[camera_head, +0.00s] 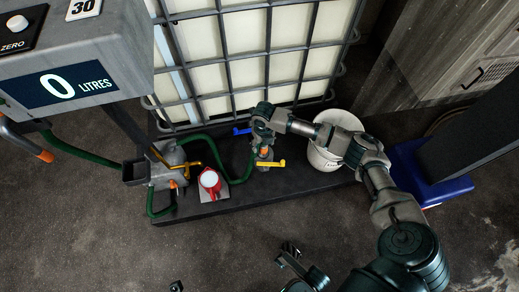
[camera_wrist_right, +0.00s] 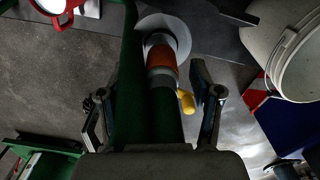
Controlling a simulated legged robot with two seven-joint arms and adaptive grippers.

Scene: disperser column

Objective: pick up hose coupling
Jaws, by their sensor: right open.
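The hose coupling, with an orange band (camera_wrist_right: 162,68) and grey metal rings, is at the end of a thick green hose in the right wrist view. In the head view its orange part (camera_head: 264,152) shows just below my right gripper (camera_head: 262,133), close to the valve with the yellow handle. In the wrist view my right gripper (camera_wrist_right: 152,105) is open, with one finger on each side of the hose and coupling. No firm contact shows. At the bottom of the head view a dark jointed part (camera_head: 290,256), possibly my left gripper, is partly cut off; its jaw state is unclear.
A caged white tank (camera_head: 245,35) stands behind on a dark platform (camera_head: 240,205). A white bucket (camera_head: 325,157) is close right of my gripper. A red-rimmed round item (camera_head: 209,180), a grey pump unit (camera_head: 165,170) and a litre display (camera_head: 70,85) are left.

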